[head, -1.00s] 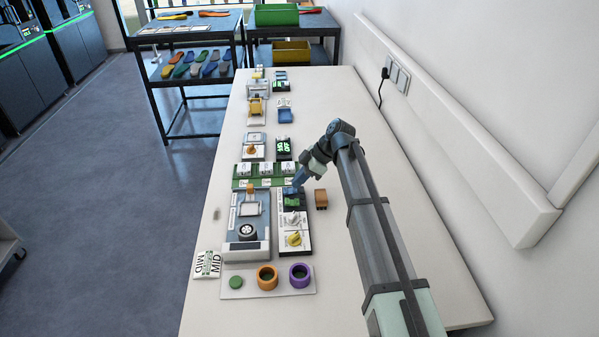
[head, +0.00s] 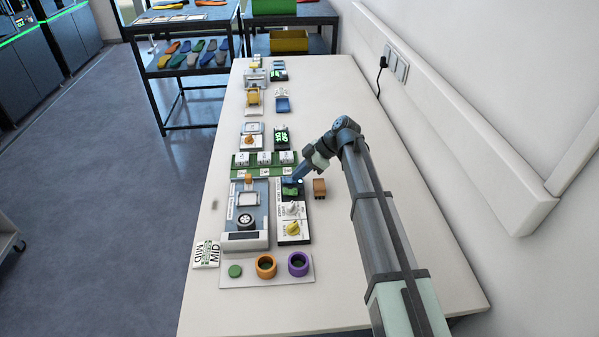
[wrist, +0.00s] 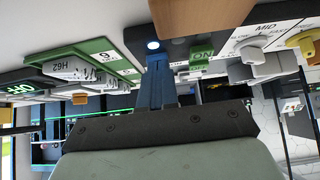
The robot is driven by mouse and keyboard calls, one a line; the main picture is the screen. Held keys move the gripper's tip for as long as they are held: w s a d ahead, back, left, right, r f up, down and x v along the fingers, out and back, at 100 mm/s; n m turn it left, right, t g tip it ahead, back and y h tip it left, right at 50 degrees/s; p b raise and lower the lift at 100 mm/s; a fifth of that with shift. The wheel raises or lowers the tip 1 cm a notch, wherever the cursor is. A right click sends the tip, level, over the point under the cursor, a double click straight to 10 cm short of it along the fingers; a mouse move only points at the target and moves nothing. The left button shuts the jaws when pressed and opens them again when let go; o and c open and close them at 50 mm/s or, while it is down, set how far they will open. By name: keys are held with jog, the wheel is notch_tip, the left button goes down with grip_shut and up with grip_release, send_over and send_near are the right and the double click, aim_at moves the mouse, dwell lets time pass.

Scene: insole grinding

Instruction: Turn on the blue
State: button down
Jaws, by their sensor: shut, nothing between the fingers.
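The panel also has a white knob (head: 292,208) and a yellow knob (head: 292,228). My gripper (head: 295,181) is shut and empty, its blue fingers (wrist: 156,72) over the panel's far end beside the switch. I cannot tell whether they touch it.
A brown block (head: 319,187) stands just right of the panel. A green strip with several white units (head: 241,171) lies beyond. Orange (head: 266,275) and purple (head: 298,272) rings sit on a near plate.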

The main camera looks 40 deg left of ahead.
jog(key=shift+s+a+r, duration=0.1)
jog(key=shift+r, duration=0.7)
jog(key=shift+r, duration=0.25)
jog(key=r, duration=0.3)
jog(key=shift+s+a+r, duration=0.2)
jog(key=shift+a+r, duration=0.05)
jog(key=v, duration=1)
jog(key=shift+s+a+r, duration=0.2)
jog(key=shift+s+r, duration=0.1)
jog(key=shift+r, duration=0.05)
jog(key=shift+s+a+f+t+h, duration=0.15)
jog(key=shift+a+f+t+h, duration=0.1)
jog(key=shift+f+t+h, duration=0.15)
